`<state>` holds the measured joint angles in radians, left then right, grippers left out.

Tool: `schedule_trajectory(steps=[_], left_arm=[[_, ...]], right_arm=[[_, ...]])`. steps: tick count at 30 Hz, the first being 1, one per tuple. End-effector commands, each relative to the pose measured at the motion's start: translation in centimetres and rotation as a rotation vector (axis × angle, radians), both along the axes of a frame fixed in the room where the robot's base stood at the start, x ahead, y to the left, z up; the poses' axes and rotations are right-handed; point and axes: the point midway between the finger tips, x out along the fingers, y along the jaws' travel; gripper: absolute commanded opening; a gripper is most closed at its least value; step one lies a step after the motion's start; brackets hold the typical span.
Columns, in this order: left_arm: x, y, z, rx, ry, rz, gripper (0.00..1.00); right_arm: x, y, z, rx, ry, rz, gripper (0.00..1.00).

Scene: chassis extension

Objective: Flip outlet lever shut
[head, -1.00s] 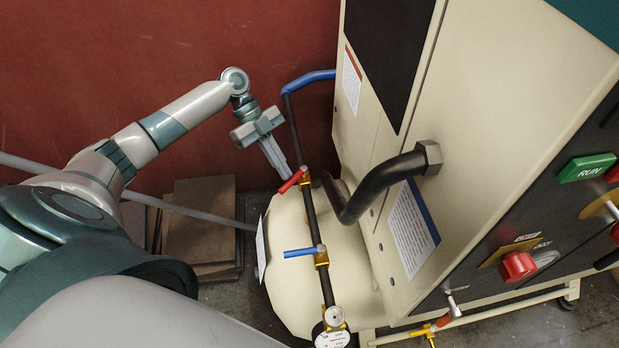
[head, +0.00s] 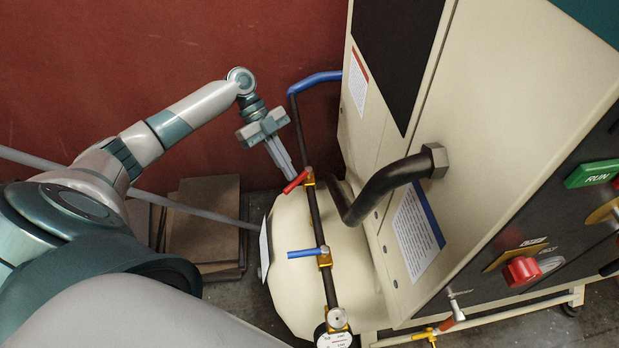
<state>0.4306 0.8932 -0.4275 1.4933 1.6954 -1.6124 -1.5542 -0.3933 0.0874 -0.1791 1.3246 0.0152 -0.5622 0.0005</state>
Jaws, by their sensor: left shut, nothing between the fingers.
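My left gripper (head: 286,168) is shut and empty, pointing down, with its fingertips close by the upper end of a red lever (head: 296,182). I cannot tell whether they touch. The red lever sits on a brass valve on the dark pipe (head: 316,215) and sticks out to the left, at an angle to the pipe. A blue lever (head: 302,253) sits on a second brass valve lower on the same pipe and points left, across it. No readable label shows which lever is the outlet one. My right gripper is not in view.
The cream tank (head: 288,285) lies under the pipe, beside a tall cream cabinet (head: 490,140). A thick black hose (head: 385,190) bends out of the cabinet near the valves. A pressure gauge (head: 334,338) is at the bottom. Brown boards (head: 205,225) lean against the red wall.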

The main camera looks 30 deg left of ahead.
Motion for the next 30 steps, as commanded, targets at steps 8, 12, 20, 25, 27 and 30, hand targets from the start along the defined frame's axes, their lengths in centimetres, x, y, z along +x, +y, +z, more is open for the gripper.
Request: schedule_trajectory(steps=[8, 12, 20, 25, 27, 30], left_arm=[[0.1, -0.2, 0.0, 0.0, 0.0, 0.0, 0.0], [0.4, -0.5, 0.0, -0.001, -0.001, 0.0, 0.0], [0.9, -1.3, 0.0, -0.001, -0.001, 0.001, 0.0], [0.9, -1.3, 0.0, 0.0, 0.0, 0.0, 0.0], [0.9, -1.3, 0.0, 0.0, 0.0, 0.0, 0.0], [0.9, -1.3, 0.0, 0.0, 0.0, 0.0, 0.0]], right_arm=[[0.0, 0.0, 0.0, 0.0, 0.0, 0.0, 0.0], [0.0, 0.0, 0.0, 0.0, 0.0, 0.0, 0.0], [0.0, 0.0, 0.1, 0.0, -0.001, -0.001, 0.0], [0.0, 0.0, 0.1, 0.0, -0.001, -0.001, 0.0], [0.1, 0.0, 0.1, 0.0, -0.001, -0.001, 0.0], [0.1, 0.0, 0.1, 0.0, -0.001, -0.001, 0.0]])
